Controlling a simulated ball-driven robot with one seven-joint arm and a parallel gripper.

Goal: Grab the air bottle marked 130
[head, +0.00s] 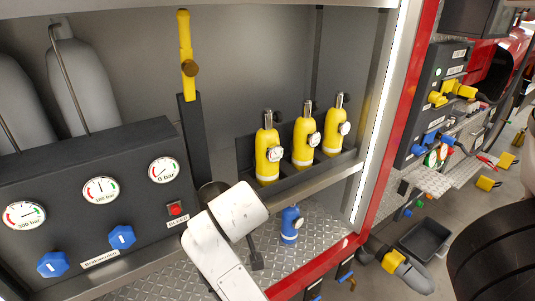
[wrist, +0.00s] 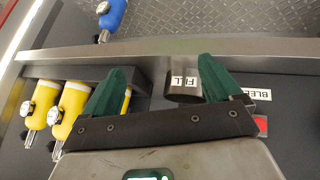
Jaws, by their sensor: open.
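Three yellow air bottles with gauges stand upright in a rack in the head view: left (head: 267,155), middle (head: 303,140) and right (head: 335,130). A blue bottle (head: 291,225) stands on the tread-plate floor below. I cannot read a 130 mark on any of them. In the wrist view, two yellow bottles (wrist: 40,105) (wrist: 73,103) show at left, a third is mostly hidden behind a finger, and the blue bottle (wrist: 112,14) is at the top. My gripper (wrist: 163,66) is open, its green fingers apart and holding nothing; the arm hides it in the head view.
A grey cylinder labelled FILL (wrist: 183,88) shows between my fingers in the wrist view. A dark gauge panel (head: 100,210) with blue knobs and a red switch (head: 176,209) stands at left. A yellow-handled lever (head: 186,60) rises behind. A red-edged frame (head: 395,120) bounds the compartment at right.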

